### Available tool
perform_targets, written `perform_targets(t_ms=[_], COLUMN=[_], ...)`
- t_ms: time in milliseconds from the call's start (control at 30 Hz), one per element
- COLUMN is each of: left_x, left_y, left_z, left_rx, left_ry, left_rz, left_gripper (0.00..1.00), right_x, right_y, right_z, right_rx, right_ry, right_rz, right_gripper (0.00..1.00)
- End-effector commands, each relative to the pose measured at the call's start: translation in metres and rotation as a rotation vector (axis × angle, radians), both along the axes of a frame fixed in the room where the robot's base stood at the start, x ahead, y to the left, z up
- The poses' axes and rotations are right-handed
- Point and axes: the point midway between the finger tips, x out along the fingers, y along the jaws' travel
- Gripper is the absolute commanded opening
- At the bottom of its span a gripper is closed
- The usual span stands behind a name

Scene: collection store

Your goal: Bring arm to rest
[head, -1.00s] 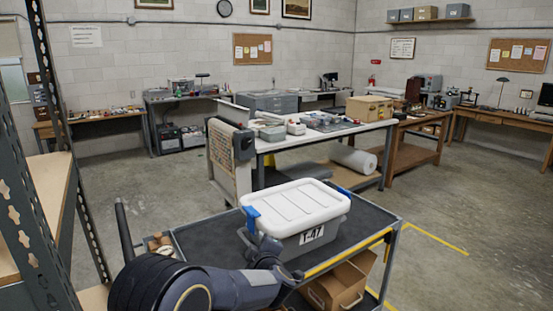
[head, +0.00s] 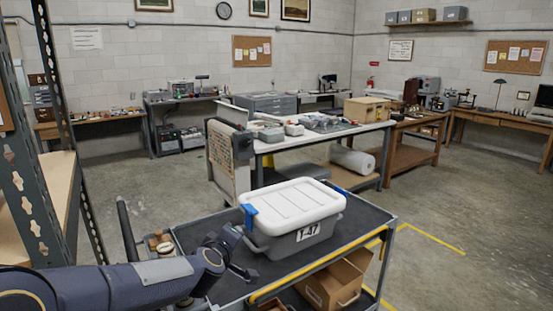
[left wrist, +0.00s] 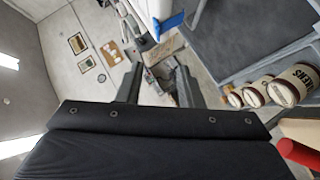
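My left arm (head: 130,284) reaches in from the left over the cart's near left part. My left gripper (head: 243,254) is beside the left end of the grey tote, apart from it and empty. In the left wrist view its two fingers (left wrist: 158,86) stand apart with nothing between them. The grey tote (head: 305,238) marked T-47, with a white lid (head: 292,204) and blue latches, sits upright on the cart's dark top (head: 368,213). The left blue latch also shows in the left wrist view (left wrist: 173,22). My right gripper is not in view.
Metal shelving (head: 28,150) stands close on the left. Small labelled jars (left wrist: 295,85) stand at the cart's left end. A cardboard box (head: 338,280) is on the cart's lower shelf. A white worktable (head: 340,132) stands behind. Floor to the right is clear.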

Motion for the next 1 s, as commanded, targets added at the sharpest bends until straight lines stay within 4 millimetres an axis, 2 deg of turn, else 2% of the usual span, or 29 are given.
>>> perform_targets(t_ms=[33,100,167,267,367,400,500,600,700,800,1000], left_x=[-0.016,-0.045,-0.078,-0.139,-0.205,-0.232,-0.293,-0.342,-0.374,-0.390,-0.395], left_y=[0.013,0.026,0.037,0.052,0.064,0.068,0.077,0.084,0.089,0.092,0.092], left_z=[0.011,0.021,0.027,0.029,0.019,0.012,-0.010,-0.033,-0.051,-0.061,-0.064], left_rx=[-0.002,0.011,0.033,0.091,0.170,0.206,0.296,0.372,0.421,0.447,0.453], left_ry=[0.009,0.033,0.059,0.110,0.175,0.206,0.293,0.378,0.446,0.486,0.500], left_rz=[-0.038,-0.119,-0.198,-0.325,-0.437,-0.476,-0.554,-0.604,-0.631,-0.645,-0.650], left_gripper=[0.33,0.33,0.33,0.33,0.33,0.33,0.33,0.33,0.33,0.33,0.33], right_x=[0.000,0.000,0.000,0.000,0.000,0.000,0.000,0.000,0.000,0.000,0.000], right_y=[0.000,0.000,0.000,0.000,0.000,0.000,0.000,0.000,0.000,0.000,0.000], right_z=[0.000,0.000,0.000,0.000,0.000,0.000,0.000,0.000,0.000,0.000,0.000], right_rx=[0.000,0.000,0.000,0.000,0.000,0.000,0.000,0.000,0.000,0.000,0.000], right_ry=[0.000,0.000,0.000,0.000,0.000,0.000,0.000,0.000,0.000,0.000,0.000], right_rz=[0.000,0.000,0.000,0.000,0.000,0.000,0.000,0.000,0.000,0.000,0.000], right_gripper=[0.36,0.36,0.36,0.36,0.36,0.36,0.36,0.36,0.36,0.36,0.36])
